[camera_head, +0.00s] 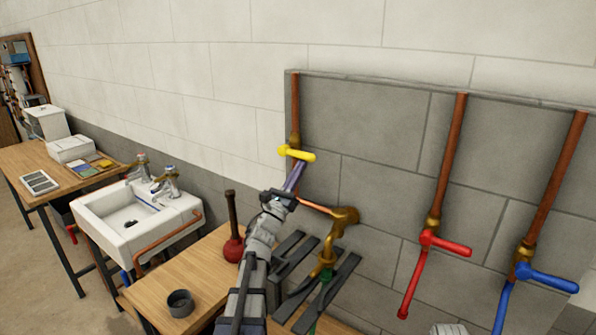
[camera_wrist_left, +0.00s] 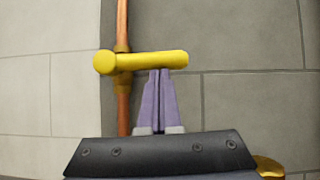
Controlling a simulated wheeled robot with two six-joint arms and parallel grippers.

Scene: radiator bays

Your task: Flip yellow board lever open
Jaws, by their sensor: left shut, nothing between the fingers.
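The yellow lever (camera_head: 299,154) sits on a vertical copper pipe on the grey board (camera_head: 370,130). In the left wrist view the yellow lever (camera_wrist_left: 150,61) lies crosswise to the pipe, its round hub at the left and its handle pointing right. My left gripper (camera_head: 296,170) is shut and empty. In the wrist view its fingertips (camera_wrist_left: 158,72) are just under the handle, right of the hub; I cannot tell whether they touch it. A gripper part at the bottom edge of the head view is too cropped to read.
A red lever (camera_head: 445,245) and a blue lever (camera_head: 545,277) hang on copper pipes to the right. A sink (camera_head: 135,215), a plunger (camera_head: 233,245) and a dark cup (camera_head: 180,302) are to the left.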

